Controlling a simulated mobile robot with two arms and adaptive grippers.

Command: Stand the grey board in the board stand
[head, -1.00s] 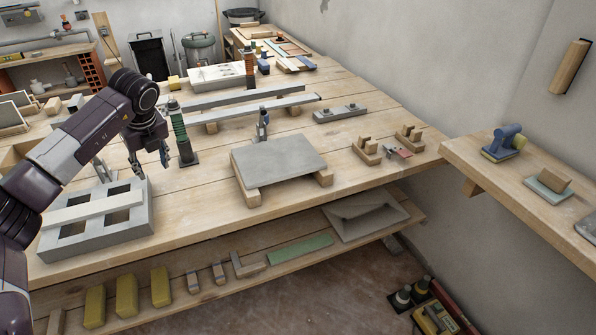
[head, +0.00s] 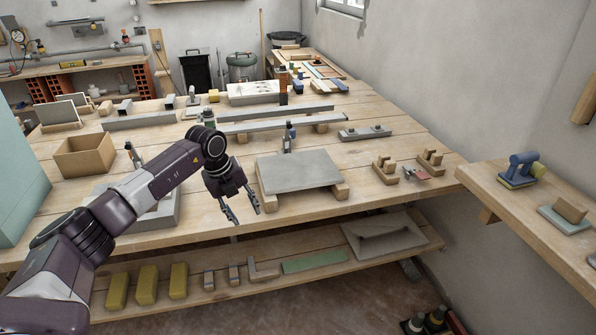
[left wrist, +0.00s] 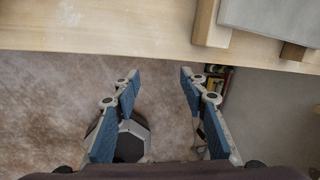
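The grey board (head: 298,172) lies flat on two wooden blocks near the front edge of the workbench. Its corner also shows at the upper right of the left wrist view (left wrist: 270,14). Two notched wooden pieces (head: 385,172) (head: 430,162) stand to the right of the board and look like the board stand; their notches are empty of any board. My left gripper (head: 243,214) is open and empty, pointing down at the bench's front edge, left of the board and apart from it. The left wrist view shows its fingers (left wrist: 160,76) spread over the floor. My right gripper is not in view.
A small red and grey tool (head: 416,173) lies between the notched pieces. Long grey bars (head: 265,124) lie behind the board. My left arm partly covers a grey block (head: 163,215). A lower shelf (head: 225,287) holds yellow blocks. A side shelf (head: 540,225) is at right.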

